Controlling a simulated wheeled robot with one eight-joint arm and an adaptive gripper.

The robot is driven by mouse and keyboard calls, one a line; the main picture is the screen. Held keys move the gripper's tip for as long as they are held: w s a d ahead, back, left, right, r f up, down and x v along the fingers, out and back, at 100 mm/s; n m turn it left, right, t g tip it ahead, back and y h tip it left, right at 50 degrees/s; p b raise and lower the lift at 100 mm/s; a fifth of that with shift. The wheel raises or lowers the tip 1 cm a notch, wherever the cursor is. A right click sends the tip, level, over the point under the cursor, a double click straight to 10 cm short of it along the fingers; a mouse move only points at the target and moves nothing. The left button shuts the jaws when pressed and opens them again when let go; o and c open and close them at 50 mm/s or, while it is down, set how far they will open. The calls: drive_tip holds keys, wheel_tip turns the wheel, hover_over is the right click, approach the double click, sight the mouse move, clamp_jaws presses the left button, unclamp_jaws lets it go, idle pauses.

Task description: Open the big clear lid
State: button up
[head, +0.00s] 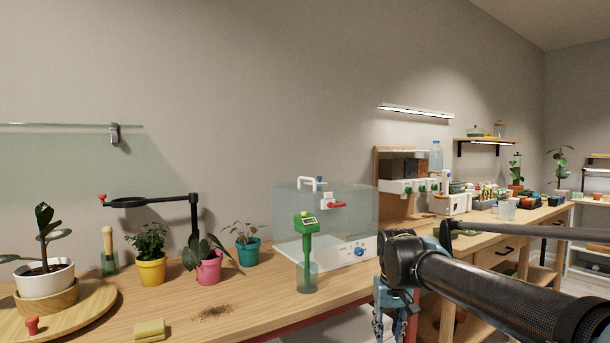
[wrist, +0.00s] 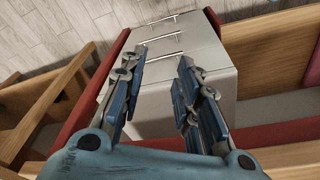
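The big clear lid (head: 348,209) is a see-through box-shaped cover on a white base (head: 340,258) on the wooden bench. It looks closed down on the base. A white handle (head: 309,184) stands on its top, and a red latch-like piece (head: 337,205) sits on its front. My gripper (head: 390,325) is in front of the bench, right of and lower than the lid, pointing down and apart from it. In the wrist view my gripper (wrist: 158,85) has its two blue fingers spread with nothing between them, above a grey drawer cabinet (wrist: 160,105).
A green meter (head: 307,240) stands in a glass close before the lid. Potted plants, including a pink pot (head: 208,271) and a teal pot (head: 248,252), stand left of it. A yellow sponge (head: 149,330) lies near the front edge. A white shelf unit stands at the back right.

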drive_tip(key=w+a+r+n, duration=0.1)
drive_tip(key=w+a+r, duration=0.2)
drive_tip(key=w+r, duration=0.65)
drive_tip(key=w+a+r+n, duration=0.1)
drive_tip(key=w+a+r, duration=0.3)
drive_tip(key=r, duration=1)
drive_tip(key=w+a+r+n, duration=0.1)
drive_tip(key=w+a+r, duration=0.35)
drive_tip(key=r, duration=0.75)
drive_tip(key=w+a+r+n+h, duration=0.1)
drive_tip(key=w+a+r, duration=0.2)
drive_tip(key=a+r, duration=0.3)
drive_tip(key=w+a+r+n+g, duration=0.1)
drive_tip(key=w+a+r, duration=0.25)
drive_tip(key=r, duration=0.35)
drive_tip(key=w+a+r+n+h, duration=0.1)
drive_tip(key=w+a+r, duration=0.35)
drive_tip(key=r, duration=0.25)
drive_tip(key=x, duration=1.7)
drive_tip(key=shift+s+a+f, duration=0.2)
drive_tip(key=shift+s+f, duration=0.1)
drive_tip(key=shift+f, duration=0.1)
drive_tip(key=shift+c, duration=0.2)
clamp_jaws()
